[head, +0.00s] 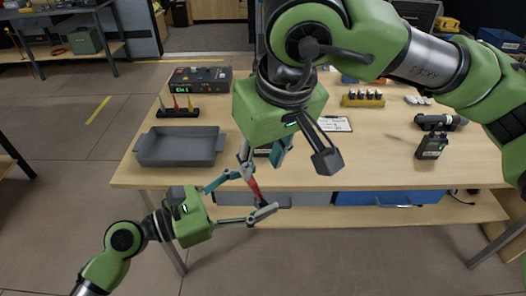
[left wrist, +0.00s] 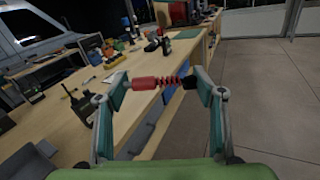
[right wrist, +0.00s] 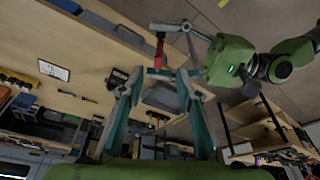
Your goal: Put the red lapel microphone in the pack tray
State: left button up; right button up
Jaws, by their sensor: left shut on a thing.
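The red lapel microphone (head: 253,186) is held off the front edge of the table, and it shows clearly in the left wrist view (left wrist: 155,83). My left gripper (head: 240,196) is shut on it, with the microphone spanning between its fingertips. My right gripper (head: 262,160) is just above the microphone, pointing down, with its fingers apart and nothing visibly gripped. In the right wrist view, the microphone (right wrist: 158,55) lies just beyond the right fingertips. The grey pack tray (head: 180,160) stands empty at the table's left front, left of both grippers.
A rack of coloured pieces (head: 178,112) and a dark box with a green display (head: 200,79) stand behind the tray. A clipboard (head: 334,124), a yellow rack (head: 363,100) and a black radio (head: 432,146) are to the right. The table's front right is mostly bare.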

aim_at(254, 187)
jog(key=x, duration=0.9)
jog(key=shift+a+f, duration=0.15)
jog(key=shift+f, duration=0.1)
grip_shut()
pick_arm(q)
jog(key=o, duration=1.2)
jog(key=shift+c, duration=0.2)
